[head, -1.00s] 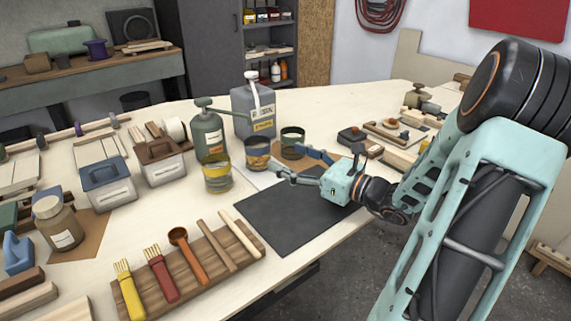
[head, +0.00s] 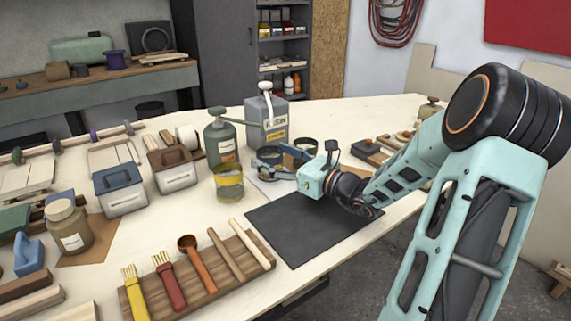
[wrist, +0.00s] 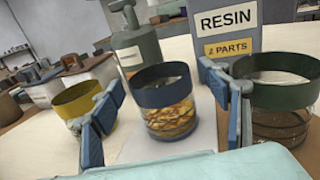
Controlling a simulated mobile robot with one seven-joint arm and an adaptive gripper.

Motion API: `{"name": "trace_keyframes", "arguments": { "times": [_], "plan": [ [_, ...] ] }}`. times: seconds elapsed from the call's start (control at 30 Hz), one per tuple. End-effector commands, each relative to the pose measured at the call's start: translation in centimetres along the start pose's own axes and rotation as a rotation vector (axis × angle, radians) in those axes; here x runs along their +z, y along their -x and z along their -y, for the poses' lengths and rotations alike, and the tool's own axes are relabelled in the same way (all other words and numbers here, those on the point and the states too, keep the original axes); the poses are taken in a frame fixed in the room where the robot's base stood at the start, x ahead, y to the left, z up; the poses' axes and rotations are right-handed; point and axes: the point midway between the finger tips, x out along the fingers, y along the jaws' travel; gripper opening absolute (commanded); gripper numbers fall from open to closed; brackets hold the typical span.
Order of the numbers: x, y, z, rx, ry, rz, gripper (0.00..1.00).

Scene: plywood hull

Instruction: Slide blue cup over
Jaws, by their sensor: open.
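The blue cup (wrist: 168,112) is a clear glass with a blue rim band and amber, patterned contents. It stands upright on the table between my gripper's two fingers in the wrist view. In the head view the blue cup (head: 269,154) is partly hidden behind a finger. My gripper (head: 283,160) is open, low over the table, with one finger on each side of the cup. In the wrist view the gripper (wrist: 160,83) shows gaps beside the cup; I cannot tell whether either finger touches it.
A yellow-rimmed cup (head: 229,184) stands left of my gripper; a green-rimmed cup (head: 304,147) stands close by the right finger. Behind are a green pump bottle (head: 222,143) and a grey resin can (head: 268,120). The black mat (head: 310,222) in front is bare.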

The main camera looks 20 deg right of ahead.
Motion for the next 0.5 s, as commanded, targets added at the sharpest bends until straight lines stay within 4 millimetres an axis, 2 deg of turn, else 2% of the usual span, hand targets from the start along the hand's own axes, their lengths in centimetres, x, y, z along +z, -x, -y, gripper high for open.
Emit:
{"name": "trace_keyframes", "arguments": {
  "times": [0.17, 0.43, 0.5],
  "plan": [
    [-0.01, -0.95, 0.01, -0.001, -0.001, 0.0, 0.7],
    [0.01, -1.03, 0.01, -0.001, -0.001, 0.0, 0.7],
    [0.01, -1.02, 0.01, -0.001, -0.001, 0.0, 0.63]
  ]
}}
